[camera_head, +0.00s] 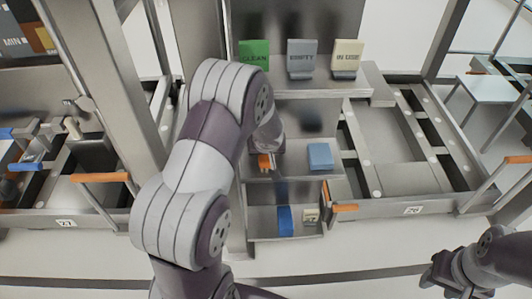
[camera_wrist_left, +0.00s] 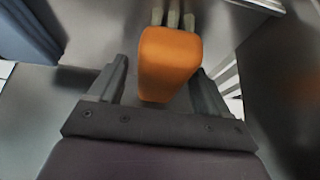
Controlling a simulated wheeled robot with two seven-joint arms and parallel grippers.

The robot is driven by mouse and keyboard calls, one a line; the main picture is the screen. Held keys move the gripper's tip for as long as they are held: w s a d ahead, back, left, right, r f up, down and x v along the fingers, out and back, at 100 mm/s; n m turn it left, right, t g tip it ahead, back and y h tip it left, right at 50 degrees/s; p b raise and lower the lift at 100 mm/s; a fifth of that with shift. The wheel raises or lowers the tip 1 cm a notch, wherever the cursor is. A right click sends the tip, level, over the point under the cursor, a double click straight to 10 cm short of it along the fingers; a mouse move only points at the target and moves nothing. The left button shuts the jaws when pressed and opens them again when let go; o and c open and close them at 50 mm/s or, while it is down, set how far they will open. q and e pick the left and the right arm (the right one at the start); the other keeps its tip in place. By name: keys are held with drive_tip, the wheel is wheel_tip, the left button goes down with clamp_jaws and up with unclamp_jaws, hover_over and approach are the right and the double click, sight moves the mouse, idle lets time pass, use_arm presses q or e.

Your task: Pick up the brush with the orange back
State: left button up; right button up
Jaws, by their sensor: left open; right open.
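The brush with the orange back (camera_wrist_left: 168,62) shows large in the left wrist view, its orange face toward the camera and pale bristle tufts or stubs at its far end. My left gripper (camera_wrist_left: 160,72) is open, with one finger on each side of the brush; I cannot tell whether they touch it. In the head view a small part of the orange brush (camera_head: 264,161) shows on the middle shelf, and my left arm hides most of that gripper. My right gripper (camera_head: 436,277) is open and empty at the lower right, away from the shelves.
A blue block (camera_head: 320,156) lies on the same shelf, to the right. The lower shelf holds a blue item (camera_head: 284,221) and a beige item (camera_head: 310,215). Green (camera_head: 254,53), grey (camera_head: 302,55) and cream (camera_head: 347,55) signs stand on top. Metal frames with orange handles flank the shelves.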

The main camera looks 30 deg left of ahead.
use_arm(q)
drive_tip(key=c, duration=1.1)
drive_tip(key=shift+r, duration=0.1)
drive_tip(key=shift+r, duration=0.15)
drive_tip(key=shift+r+p, duration=0.85)
drive_tip(key=shift+s+d+f, duration=0.1)
drive_tip(key=shift+s+d, duration=0.1)
drive_tip(key=shift+s, duration=0.05)
drive_tip(key=s+d, duration=0.3)
drive_tip(key=s, duration=0.2)
drive_tip(key=s+d+b, duration=0.1)
drive_tip(key=s+d, duration=0.2)
drive_tip(key=s, duration=0.2)
drive_tip(key=s+d, duration=0.3)
drive_tip(key=s, duration=0.2)
